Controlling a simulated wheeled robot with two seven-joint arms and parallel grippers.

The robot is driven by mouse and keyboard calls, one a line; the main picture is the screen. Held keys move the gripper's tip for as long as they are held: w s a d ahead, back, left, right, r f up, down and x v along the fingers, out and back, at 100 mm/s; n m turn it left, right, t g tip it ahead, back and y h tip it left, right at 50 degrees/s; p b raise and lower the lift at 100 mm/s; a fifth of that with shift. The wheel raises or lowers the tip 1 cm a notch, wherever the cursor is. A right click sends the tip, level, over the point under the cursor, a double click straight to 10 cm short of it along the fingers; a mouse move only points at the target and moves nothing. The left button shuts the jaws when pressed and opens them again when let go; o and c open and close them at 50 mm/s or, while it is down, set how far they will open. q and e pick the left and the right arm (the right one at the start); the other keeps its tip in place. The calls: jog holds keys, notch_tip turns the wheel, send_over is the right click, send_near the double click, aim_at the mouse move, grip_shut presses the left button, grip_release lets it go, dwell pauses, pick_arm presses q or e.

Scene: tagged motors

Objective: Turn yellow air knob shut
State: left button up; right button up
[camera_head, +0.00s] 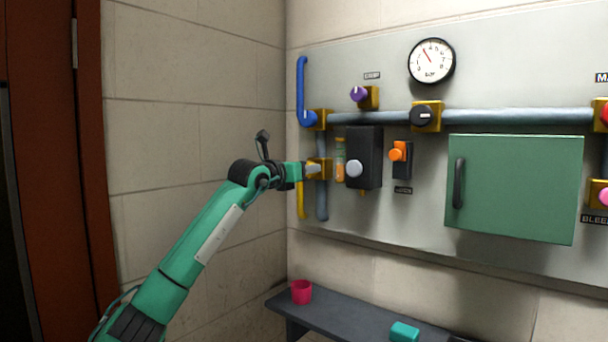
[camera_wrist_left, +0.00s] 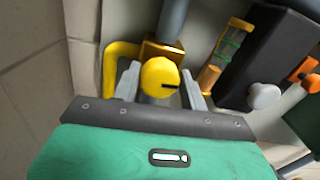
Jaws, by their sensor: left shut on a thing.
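My right gripper is not in view.
A black box with a white knob (camera_head: 354,168) and a sight glass (camera_head: 340,160) stand close right of the valve. A blue pipe (camera_head: 301,88) is above. A green cabinet (camera_head: 516,188) is further right. Below is a dark shelf (camera_head: 340,315) with a red cup (camera_head: 301,292).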

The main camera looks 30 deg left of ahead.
pick_arm(q)
jog(key=shift+a+f+n+b, duration=0.15)
jog(key=shift+n+b, duration=1.95)
jog(key=shift+n, duration=2.05)
jog(key=shift+a+n+b, duration=0.1)
jog(key=shift+n+b, duration=2)
jog(key=shift+n, duration=2.35)
jog(key=o, duration=0.9)
jog(key=shift+o, duration=0.2)
